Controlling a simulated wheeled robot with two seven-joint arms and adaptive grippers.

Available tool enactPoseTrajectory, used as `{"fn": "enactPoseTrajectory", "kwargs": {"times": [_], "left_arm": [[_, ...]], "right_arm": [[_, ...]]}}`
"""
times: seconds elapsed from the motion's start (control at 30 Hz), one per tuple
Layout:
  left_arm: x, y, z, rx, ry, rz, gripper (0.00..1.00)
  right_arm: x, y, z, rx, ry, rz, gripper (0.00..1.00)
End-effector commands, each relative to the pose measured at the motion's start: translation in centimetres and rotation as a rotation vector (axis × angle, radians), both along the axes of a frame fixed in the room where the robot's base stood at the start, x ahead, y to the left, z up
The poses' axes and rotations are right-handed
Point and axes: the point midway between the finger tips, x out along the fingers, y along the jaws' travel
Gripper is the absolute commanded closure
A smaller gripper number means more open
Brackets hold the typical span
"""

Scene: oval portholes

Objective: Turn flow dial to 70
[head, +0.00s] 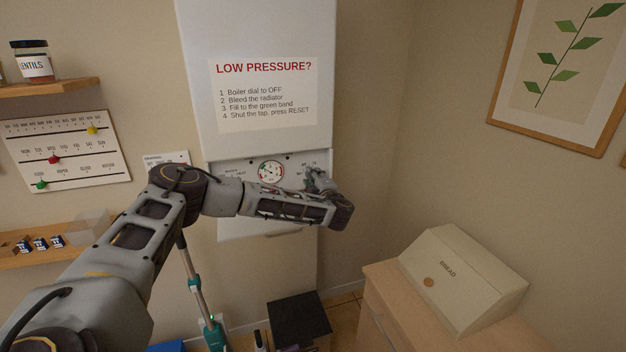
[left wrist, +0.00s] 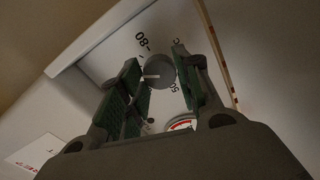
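The flow dial is a round grey knob (left wrist: 159,70) with a white pointer line, on the pale boiler panel in the left wrist view. The pointer points to the left of that picture. A printed 80 shows above the knob and what looks like 50 below right; the exact setting cannot be read. My left gripper (head: 318,182) is at the right part of the boiler panel (head: 226,168) in the head view. Its green-padded fingers (left wrist: 157,66) stand apart on either side of the knob, with no clear grip on it. In the head view the gripper and wrist hide the knob. My right gripper is out of view.
A round gauge (head: 271,172) sits on the panel left of my gripper. A LOW PRESSURE sign (head: 264,95) is above. A bread box (head: 462,278) stands on a cabinet at right. A corner wall is close right of the boiler.

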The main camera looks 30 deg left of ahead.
Motion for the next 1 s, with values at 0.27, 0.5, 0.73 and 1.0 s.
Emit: {"fn": "enactPoseTrajectory", "kwargs": {"times": [0.27,0.5,0.73,1.0], "left_arm": [[0.0,0.0,-0.1,0.0,0.001,-0.001,0.46],[0.0,-0.1,0.0,0.0,0.0,0.0,0.46],[-0.7,-0.9,0.0,0.0,0.0,-0.001,0.46],[-2.6,-3.2,0.0,0.0,0.0,-0.002,0.46]], "right_arm": [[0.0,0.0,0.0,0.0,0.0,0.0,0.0],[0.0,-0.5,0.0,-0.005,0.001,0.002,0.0],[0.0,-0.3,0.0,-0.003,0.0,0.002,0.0],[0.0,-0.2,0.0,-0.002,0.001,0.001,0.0]]}}
